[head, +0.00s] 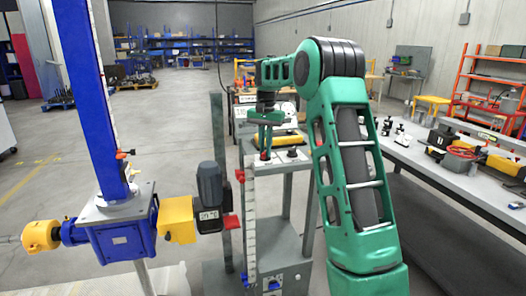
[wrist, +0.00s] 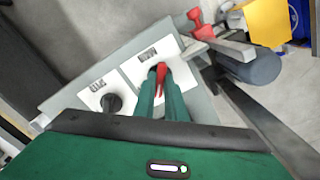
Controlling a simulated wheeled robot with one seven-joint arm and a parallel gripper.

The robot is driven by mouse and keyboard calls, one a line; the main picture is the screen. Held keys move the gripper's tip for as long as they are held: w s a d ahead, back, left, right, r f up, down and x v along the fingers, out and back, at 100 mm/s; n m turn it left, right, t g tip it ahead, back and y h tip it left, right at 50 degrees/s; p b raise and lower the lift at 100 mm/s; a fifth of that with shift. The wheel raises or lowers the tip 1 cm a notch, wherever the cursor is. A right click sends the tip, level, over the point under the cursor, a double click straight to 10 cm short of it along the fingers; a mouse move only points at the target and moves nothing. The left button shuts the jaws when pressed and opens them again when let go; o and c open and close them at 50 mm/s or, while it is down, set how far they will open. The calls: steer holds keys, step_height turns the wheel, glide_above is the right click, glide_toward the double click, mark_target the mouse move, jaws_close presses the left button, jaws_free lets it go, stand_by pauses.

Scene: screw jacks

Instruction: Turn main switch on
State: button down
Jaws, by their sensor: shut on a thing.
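The main switch is a red handle (wrist: 161,70) on a white plate (wrist: 182,76) with a small label that appears to read MAIN, upside down in the wrist view. My gripper (wrist: 161,88) has its two green fingers closed on either side of this red handle. In the head view my gripper (head: 265,145) reaches down onto the top of the grey control stand (head: 285,165). The lower part of the handle is hidden between the fingers.
A black knob (wrist: 112,102) on its own white plate sits beside the switch. The blue screw jack (head: 118,235) with a dark motor (head: 209,185) stands to the left. A workbench (head: 440,172) with tools runs along the right. The floor at far left is open.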

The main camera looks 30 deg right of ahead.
steer(key=n, duration=0.3)
steer(key=shift+w+r+n, duration=0.15)
steer(key=shift+w+n, duration=0.05)
steer(key=shift+n, duration=2.1)
steer(key=c, duration=1.8)
jaws_free()
step_height(320, 180, up, 10)
steer(key=shift+r, duration=0.25)
